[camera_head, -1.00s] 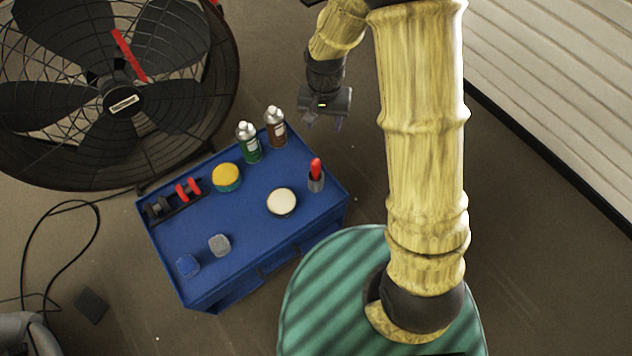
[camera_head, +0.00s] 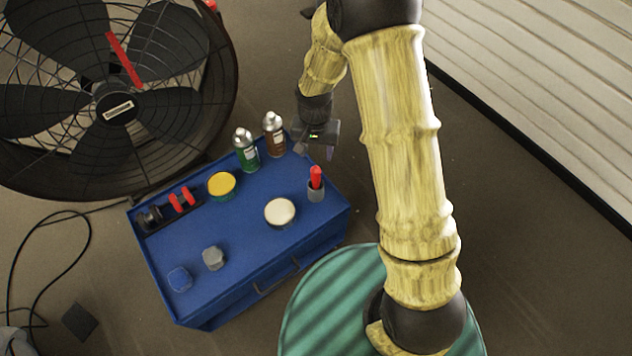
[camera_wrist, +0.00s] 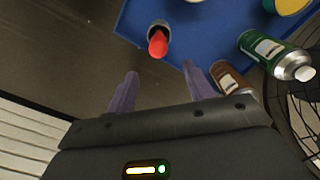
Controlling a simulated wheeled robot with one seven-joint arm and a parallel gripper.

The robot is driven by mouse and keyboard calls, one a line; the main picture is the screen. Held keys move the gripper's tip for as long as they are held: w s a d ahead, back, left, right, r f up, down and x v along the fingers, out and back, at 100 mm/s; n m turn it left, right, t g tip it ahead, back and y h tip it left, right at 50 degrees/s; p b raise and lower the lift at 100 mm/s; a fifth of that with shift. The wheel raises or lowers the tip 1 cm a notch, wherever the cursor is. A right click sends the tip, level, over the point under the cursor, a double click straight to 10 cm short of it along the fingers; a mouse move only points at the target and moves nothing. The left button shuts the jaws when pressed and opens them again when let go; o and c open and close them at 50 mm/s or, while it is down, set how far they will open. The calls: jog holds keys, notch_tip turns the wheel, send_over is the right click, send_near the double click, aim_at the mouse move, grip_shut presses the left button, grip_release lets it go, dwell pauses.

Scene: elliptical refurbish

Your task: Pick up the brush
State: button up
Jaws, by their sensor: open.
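The brush appears to be the upright item with a red top (camera_head: 316,176) and a grey lower part, near the right edge of the blue cabinet top (camera_head: 235,235). Its bristles cannot be made out. In the wrist view the red part (camera_wrist: 157,43) points toward my gripper, with the grey part behind it. My gripper (camera_head: 315,151) is open and empty, just beyond the brush in the head view. In the wrist view the two purple fingers (camera_wrist: 160,72) are spread apart, and the brush lies ahead of the gap between them, not touching.
A brown spray can (camera_head: 274,137) stands close to my gripper, beside a green one (camera_head: 246,153). A white-topped tin (camera_head: 280,212), a yellow-topped tin (camera_head: 221,186), a black-and-red tool (camera_head: 170,207) and small blocks (camera_head: 213,259) share the top. A large fan (camera_head: 118,108) stands behind.

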aim_at(316, 175)
notch_tip(316, 175, down, 7)
jog(key=shift+r+b, duration=0.2)
jog(key=shift+b, duration=0.7)
jog(key=f, duration=0.1)
jog(key=f+b, duration=0.1)
jog(key=f, duration=0.1)
jog(key=f+b, duration=0.1)
jog(key=shift+s+f, duration=0.15)
jog(key=shift+s, duration=0.25)
jog(key=shift+f+b, duration=0.3)
jog(key=shift+f, duration=0.15)
jog(key=c, duration=1.1)
